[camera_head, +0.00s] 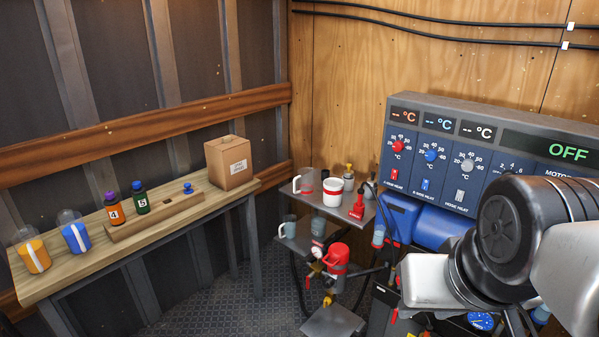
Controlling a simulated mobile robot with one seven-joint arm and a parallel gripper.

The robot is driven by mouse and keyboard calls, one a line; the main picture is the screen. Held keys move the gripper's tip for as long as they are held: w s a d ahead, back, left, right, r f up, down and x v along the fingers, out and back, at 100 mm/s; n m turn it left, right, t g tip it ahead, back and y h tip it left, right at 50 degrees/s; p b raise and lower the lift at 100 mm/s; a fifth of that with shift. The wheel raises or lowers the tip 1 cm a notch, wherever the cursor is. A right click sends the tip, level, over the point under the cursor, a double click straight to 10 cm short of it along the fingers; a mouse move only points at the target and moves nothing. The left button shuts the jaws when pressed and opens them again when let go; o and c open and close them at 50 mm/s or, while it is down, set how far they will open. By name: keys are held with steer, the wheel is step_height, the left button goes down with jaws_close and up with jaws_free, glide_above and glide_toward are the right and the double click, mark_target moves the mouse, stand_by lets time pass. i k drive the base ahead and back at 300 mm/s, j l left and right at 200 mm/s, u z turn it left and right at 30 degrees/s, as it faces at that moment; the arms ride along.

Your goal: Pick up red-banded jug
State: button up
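A white, round vessel with a red band (333,192) stands upright on the top shelf of a small metal stand in the head view. Just left of it is a clear jug (304,182) with a pale handle on its left side and red showing on it. I cannot tell for certain which of these two is the red-banded jug. Nothing is holding either one. Part of my arm fills the lower right, well to the right of the stand. My gripper's fingers do not show.
A red tool (357,207) and a brass-topped item (348,175) crowd the shelf's right side. A control panel (480,150) and blue drums (440,230) stand further right. The wooden bench (75,275) at left holds orange and blue vessels, bottles and a carton (229,163).

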mark_target(305, 177)
steer(key=u, duration=0.6)
steer(key=i+j+u, duration=0.15)
steer(key=i+u, duration=0.5)
steer(key=i, duration=1.6)
steer(key=i+z, duration=0.2)
steer(key=z, duration=0.15)
steer(key=i+j+z, duration=0.1)
steer(key=z, duration=0.3)
steer(key=i+j+z, duration=0.2)
steer(key=z, duration=0.15)
steer(key=i+j+u, duration=0.2)
steer(key=k+l+z, duration=0.1)
steer(key=z, duration=0.2)
steer(key=l, duration=0.1)
